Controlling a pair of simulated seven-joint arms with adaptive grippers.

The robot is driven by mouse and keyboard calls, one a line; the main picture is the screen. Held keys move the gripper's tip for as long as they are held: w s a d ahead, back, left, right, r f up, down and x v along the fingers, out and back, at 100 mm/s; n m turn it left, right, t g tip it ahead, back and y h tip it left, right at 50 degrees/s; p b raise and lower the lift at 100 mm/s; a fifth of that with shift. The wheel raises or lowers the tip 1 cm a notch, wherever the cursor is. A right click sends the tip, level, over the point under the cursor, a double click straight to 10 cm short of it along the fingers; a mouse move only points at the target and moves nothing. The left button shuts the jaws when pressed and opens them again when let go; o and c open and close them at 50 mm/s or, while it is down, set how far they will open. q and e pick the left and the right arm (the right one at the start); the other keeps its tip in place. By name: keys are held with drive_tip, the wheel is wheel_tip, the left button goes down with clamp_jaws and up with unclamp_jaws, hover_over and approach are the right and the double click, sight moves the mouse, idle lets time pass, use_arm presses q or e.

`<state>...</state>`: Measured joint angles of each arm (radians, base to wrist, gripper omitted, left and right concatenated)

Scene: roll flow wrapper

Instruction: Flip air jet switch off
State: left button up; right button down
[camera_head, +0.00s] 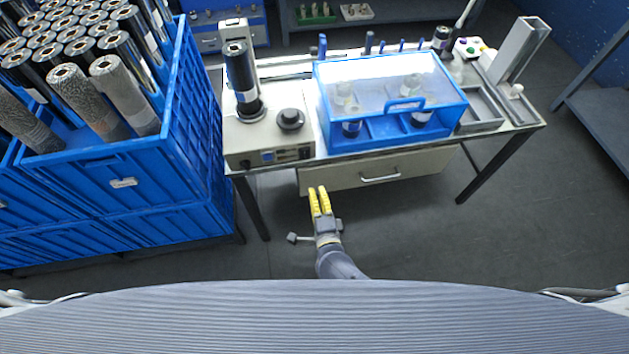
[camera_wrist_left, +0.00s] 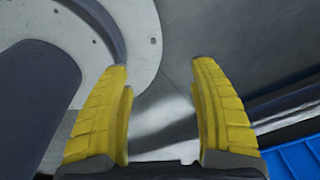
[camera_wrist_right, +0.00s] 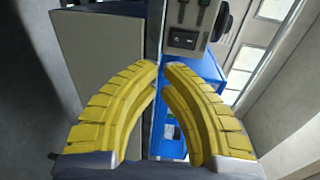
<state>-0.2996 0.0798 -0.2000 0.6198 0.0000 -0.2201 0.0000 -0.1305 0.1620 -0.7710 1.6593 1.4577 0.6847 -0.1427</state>
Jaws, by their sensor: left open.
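The grey-beige machine (camera_head: 262,125) stands at the left end of the table. A control panel (camera_head: 288,154) with small switches is on its front. In the right wrist view two dark switches (camera_wrist_right: 192,12) show at the top, above a small dark panel (camera_wrist_right: 182,39). Which one is the air jet switch I cannot tell. My right gripper (camera_head: 318,188) is below and in front of the panel, apart from it, with its yellow fingertips almost together and nothing between them. My left gripper (camera_wrist_left: 160,75) is open and empty in its wrist view; the head view does not show it.
A blue crate (camera_head: 180,110) of rolls stands on the left. A blue clear-lidded box (camera_head: 395,85) sits on the table, right of the machine. A drawer (camera_head: 345,178) is under the tabletop. The floor (camera_head: 420,225) in front is clear.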

drive_tip(key=shift+s+d+f, duration=0.1)
drive_tip(key=shift+s+d, duration=0.05)
drive_tip(key=shift+s, duration=0.6)
use_arm(q)
drive_tip(key=shift+o, duration=0.2)
